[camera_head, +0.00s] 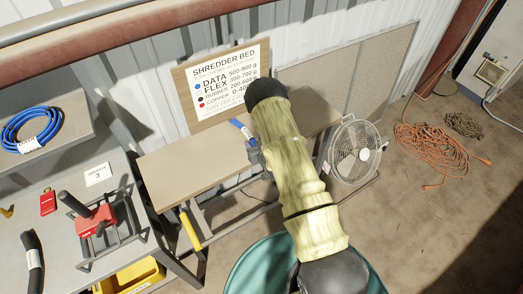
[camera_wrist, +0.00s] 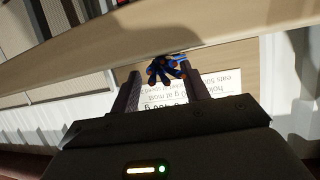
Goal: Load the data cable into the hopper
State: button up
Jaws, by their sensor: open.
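In the wrist view, a blue bundle with orange ends (camera_wrist: 165,68) lies at the fingertips of my gripper (camera_wrist: 161,78). The two fingers stand apart, one on each side of the bundle. I cannot tell whether they touch it. Another blue coil with a white tag (camera_head: 32,128) lies on the grey shelf at the left. I cannot tell for sure which thing is the hopper.
A "SHREDDER BED" sign (camera_head: 226,82) stands behind the beige bench (camera_head: 190,165). A teal round container (camera_head: 245,270) is at the bottom, partly behind my arm. A fan (camera_head: 355,150) and an orange cord (camera_head: 432,148) are on the floor.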

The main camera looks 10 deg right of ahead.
jog(key=b+v, duration=0.3)
jog(key=v, duration=0.8)
jog(key=shift+s, duration=0.15)
jog(key=shift+r, duration=0.1)
jog(key=s+r+m+g+h, duration=0.1)
jog(key=s+r+g+h, duration=0.3)
jog(key=r, duration=0.7)
jog(key=s+r+g, duration=0.3)
jog(key=s+r, duration=0.1)
jog(key=s, duration=0.3)
jog(key=s+a+r+m+g+y, duration=0.1)
jog(key=s+r+g, duration=0.2)
jog(key=s, duration=0.3)
jog(key=shift+s+r+g+y, duration=0.3)
jog(key=shift+s+r, duration=0.05)
jog(key=shift+r, duration=0.5)
